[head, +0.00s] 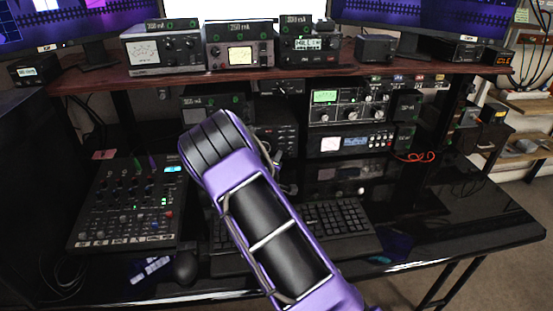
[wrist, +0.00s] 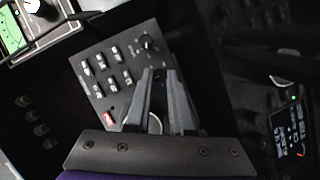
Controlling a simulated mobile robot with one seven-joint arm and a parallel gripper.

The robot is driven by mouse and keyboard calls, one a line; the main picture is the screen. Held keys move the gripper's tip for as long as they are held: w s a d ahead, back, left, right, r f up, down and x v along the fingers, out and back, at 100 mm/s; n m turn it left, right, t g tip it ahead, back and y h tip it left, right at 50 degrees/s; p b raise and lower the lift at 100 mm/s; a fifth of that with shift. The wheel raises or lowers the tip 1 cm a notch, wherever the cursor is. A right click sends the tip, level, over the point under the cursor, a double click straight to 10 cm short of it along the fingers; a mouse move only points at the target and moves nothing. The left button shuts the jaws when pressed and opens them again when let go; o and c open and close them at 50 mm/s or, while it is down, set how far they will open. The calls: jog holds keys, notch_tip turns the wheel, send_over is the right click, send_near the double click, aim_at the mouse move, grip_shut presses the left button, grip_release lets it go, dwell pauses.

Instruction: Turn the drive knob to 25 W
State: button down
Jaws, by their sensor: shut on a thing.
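A dark control panel (wrist: 115,62) fills the middle of the wrist view, tilted. It carries several small light-topped controls, a round black knob (wrist: 148,43) near its upper right edge and a red switch (wrist: 109,118). My gripper (wrist: 160,73) reaches over the panel's right part, its two fingers close together on a dark knob that they mostly hide. I cannot read the lettering, the knob's pointer or any 25 W mark. In the head view my arm covers the gripper, and only part of a black unit (head: 279,136) shows behind it.
Radio units (head: 350,105) with dials and displays stand right of my arm. A mixer (head: 128,200) lies on the left of the black desk, a keyboard (head: 335,222) in front. A shelf (head: 225,76) with meters runs above. The desk's right front is clear.

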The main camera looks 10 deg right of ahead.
jog(key=shift+d, duration=0.1)
dwell(0.4)
jog(key=c, duration=0.8)
grip_release()
jog(key=p+v, duration=0.2)
jog(key=v, duration=1.5)
jog(key=shift+s, duration=0.2)
